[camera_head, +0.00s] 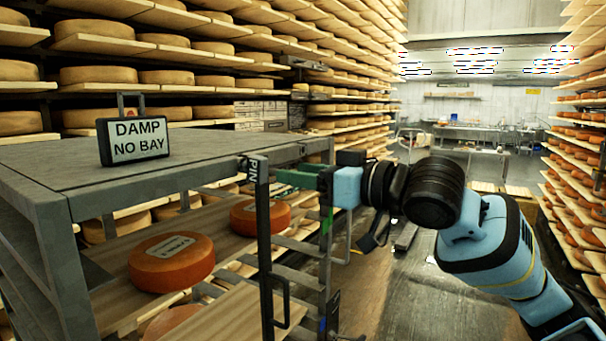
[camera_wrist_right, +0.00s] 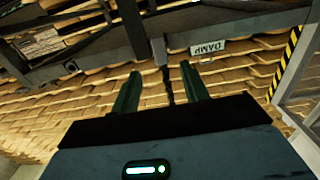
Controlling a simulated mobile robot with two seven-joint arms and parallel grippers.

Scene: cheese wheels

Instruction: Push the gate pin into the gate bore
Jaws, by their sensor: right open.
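The gate (camera_head: 264,240) is a dark upright frame with a handle at the front of the grey rack. My left gripper is not in view.
The rack (camera_head: 60,172) carries a DAMP NO BAY sign (camera_head: 138,141) on top. Orange cheese wheels (camera_head: 172,262) lie on wooden boards inside it. Tall shelves of cheese line both sides. The aisle floor (camera_head: 405,290) has open room. A yellow-black striped post (camera_wrist_right: 285,62) shows in the right wrist view.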

